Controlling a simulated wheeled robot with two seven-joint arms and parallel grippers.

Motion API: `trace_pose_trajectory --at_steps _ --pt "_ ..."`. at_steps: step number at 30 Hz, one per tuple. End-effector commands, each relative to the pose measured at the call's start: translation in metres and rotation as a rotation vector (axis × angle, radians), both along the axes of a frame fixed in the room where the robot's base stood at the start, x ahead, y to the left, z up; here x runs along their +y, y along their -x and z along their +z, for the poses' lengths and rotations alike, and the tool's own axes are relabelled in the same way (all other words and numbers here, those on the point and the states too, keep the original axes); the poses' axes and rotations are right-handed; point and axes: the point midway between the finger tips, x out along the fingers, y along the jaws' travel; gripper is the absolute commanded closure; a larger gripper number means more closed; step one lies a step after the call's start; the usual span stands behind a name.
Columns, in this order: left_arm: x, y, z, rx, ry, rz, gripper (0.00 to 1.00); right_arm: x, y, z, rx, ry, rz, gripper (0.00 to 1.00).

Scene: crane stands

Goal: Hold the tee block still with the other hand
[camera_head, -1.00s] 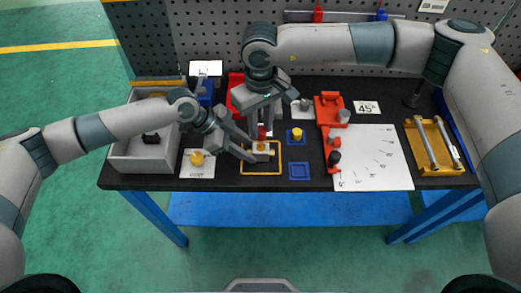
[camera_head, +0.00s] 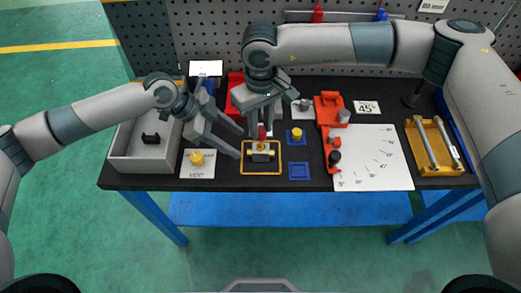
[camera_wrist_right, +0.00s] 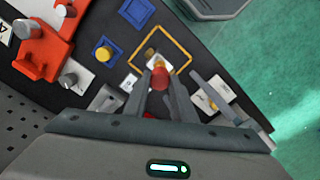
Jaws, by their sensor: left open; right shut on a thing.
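The tee block (camera_head: 260,156), grey with a brass-yellow top, sits inside a yellow square frame (camera_head: 243,172) on the black bench. My right gripper (camera_head: 262,127) is above it, shut on a red piece (camera_head: 262,134). The red piece (camera_wrist_right: 160,77) also shows between the fingers in the right wrist view, in line with the tee block (camera_wrist_right: 153,55). Whether it touches the block I cannot tell. My left gripper (camera_head: 241,145) is open and empty, just left of the block, apart from it.
A grey bin (camera_head: 140,165) with a dark part stands at the left. A white card with a yellow knob (camera_head: 197,158) lies below my left gripper. Blue square holders (camera_head: 299,171), an orange fixture (camera_head: 328,110), a white angle sheet (camera_head: 375,178) and a yellow tray (camera_head: 455,170) lie right.

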Motion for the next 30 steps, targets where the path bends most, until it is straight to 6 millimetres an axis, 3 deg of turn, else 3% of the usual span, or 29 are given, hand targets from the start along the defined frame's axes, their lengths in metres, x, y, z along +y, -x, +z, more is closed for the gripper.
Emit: trace_pose_trajectory --at_steps 6,12,30 --pt "0.023 -0.001 0.029 -0.002 0.0 0.001 0.47 0.0 0.0 0.0 0.0 0.0 0.0 1.0" --pt "0.034 -0.001 0.042 0.0 0.0 0.0 0.47 0.0 0.0 0.0 0.0 0.0 0.0 1.0" --pt "0.035 -0.001 0.044 0.0 0.0 0.0 0.47 0.0 0.0 0.0 0.0 0.0 0.0 1.0"
